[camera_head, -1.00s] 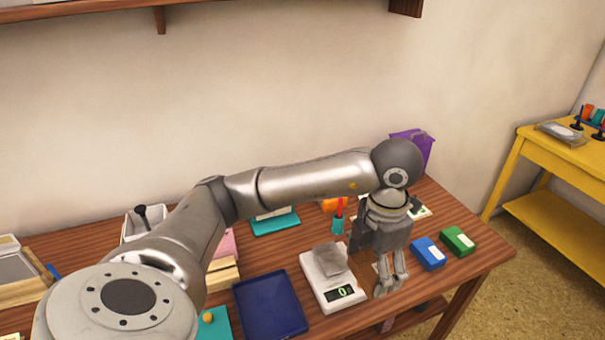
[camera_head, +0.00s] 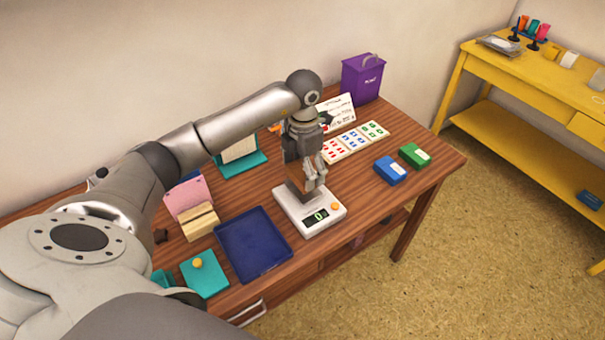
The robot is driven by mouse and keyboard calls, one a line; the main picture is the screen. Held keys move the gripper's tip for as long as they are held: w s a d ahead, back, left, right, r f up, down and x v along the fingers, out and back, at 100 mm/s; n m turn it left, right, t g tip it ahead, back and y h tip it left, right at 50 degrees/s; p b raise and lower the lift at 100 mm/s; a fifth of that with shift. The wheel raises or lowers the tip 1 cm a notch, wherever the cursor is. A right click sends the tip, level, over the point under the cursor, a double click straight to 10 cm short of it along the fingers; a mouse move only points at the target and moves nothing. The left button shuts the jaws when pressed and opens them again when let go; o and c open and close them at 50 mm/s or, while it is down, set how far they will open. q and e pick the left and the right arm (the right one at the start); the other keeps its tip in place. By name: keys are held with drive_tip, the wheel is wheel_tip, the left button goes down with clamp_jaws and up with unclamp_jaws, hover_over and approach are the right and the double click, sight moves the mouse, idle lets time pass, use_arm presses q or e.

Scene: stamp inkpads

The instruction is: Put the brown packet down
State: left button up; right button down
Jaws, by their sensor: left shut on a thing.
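My left gripper (camera_head: 318,184) points down over the white scale (camera_head: 291,209). It is shut on the brown packet (camera_head: 301,191), which shows as a dark brown piece beside the fingers. The packet is at the scale's pan; I cannot tell whether it touches the pan or hangs just above it. The fingers hide part of the packet. The scale's green display seems to read 0. My right gripper is not in view.
A dark blue tray (camera_head: 253,270) lies left of the scale. Blue (camera_head: 390,170) and green (camera_head: 414,156) boxes lie to its right, with stamp cards (camera_head: 354,143) behind. A purple bin (camera_head: 362,80) stands at the back. Bare wood lies between scale and boxes.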

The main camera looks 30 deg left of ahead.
sight(302, 169)
use_arm(q)
drive_tip(key=shift+w+a+f, duration=0.1)
drive_tip(key=shift+f, duration=0.05)
drive_tip(key=shift+w+a+f, duration=0.1)
drive_tip(key=shift+a+f, duration=0.1)
drive_tip(key=shift+f, duration=0.05)
wheel_tip(302, 169, down, 2)
drive_tip(key=shift+f+p, duration=0.2)
drive_tip(key=shift+p, duration=0.4)
drive_tip(key=shift+f, duration=0.35)
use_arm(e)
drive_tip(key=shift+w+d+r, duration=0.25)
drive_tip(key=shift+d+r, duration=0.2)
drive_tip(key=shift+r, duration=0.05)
use_arm(q)
drive_tip(key=o, duration=0.7)
drive_tip(key=shift+f, duration=0.15)
drive_tip(key=o, duration=0.4)
drive_tip(key=shift+o, duration=0.2)
